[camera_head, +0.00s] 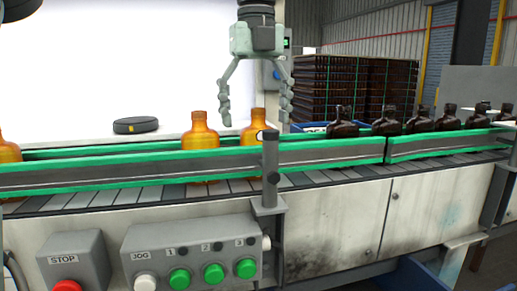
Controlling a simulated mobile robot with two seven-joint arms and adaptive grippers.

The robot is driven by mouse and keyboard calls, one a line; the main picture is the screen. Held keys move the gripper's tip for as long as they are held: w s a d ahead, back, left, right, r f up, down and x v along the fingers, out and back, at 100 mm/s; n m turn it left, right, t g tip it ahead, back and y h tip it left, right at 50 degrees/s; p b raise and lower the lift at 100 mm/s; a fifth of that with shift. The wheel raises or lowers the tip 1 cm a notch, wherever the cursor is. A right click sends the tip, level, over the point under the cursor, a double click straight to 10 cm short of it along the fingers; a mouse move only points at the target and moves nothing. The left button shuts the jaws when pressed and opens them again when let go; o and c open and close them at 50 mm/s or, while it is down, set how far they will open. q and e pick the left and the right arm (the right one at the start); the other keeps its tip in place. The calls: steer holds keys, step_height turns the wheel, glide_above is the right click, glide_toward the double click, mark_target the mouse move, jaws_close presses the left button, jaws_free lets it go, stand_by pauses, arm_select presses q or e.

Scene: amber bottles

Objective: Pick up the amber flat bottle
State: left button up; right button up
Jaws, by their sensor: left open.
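Three amber bottles stand upright on the conveyor in the head view. One amber bottle (250,131) is near the middle, partly hidden by a grey post and the green rail. A second amber bottle (200,133) stands to its left, its lower part behind the rail. A third amber bottle (8,152) is cut off by the left edge. I cannot tell which is the flat one. My left gripper (255,108) points down, open and empty, its fingertips around the height of the middle bottle's neck. I cannot tell whether they touch it. My right gripper is out of view.
Green-edged rails (110,172) run along the conveyor (140,193). A grey post (270,170) rises at the front. Several dark brown bottles (420,120) stand on the right. A control box (195,248) and stop box (72,262) are in front. A black round object (136,125) lies behind.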

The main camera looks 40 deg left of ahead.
mark_target(258, 142)
arm_select(q)
step_height(258, 142, down, 5)
steer(key=shift+w+d+r, duration=0.1)
steer(key=shift+d, duration=0.05)
steer(key=shift+f, duration=0.35)
steer(key=c, duration=1.2)
steer(key=shift+c, duration=0.6)
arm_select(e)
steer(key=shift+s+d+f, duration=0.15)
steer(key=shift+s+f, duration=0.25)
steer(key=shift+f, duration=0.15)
